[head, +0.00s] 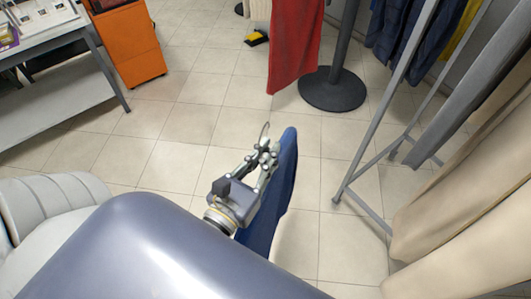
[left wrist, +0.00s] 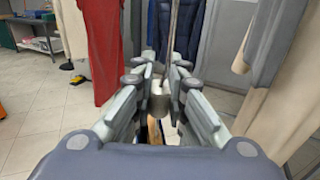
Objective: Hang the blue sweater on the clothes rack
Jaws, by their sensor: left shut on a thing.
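The blue sweater (head: 284,180) hangs in the head view, seen narrow and edge-on, beside and below my left gripper (head: 266,158). The gripper is shut at the sweater's top, where a thin hanger hook (head: 264,130) sticks up above the fingers. In the left wrist view my left gripper (left wrist: 160,90) has its fingers close around a small pale piece; the sweater is mostly hidden there. The clothes rack's grey metal frame (head: 385,100) stands to the right, apart from the sweater. My right gripper is not in view.
A red garment (head: 295,45) hangs beyond, near a round dark stand base (head: 332,88). Dark blue clothes (head: 398,35) hang behind the rack frame, and beige cloth (head: 465,215) hangs at right. An orange cabinet (head: 128,42) and grey table (head: 50,45) stand at left. Tiled floor between is clear.

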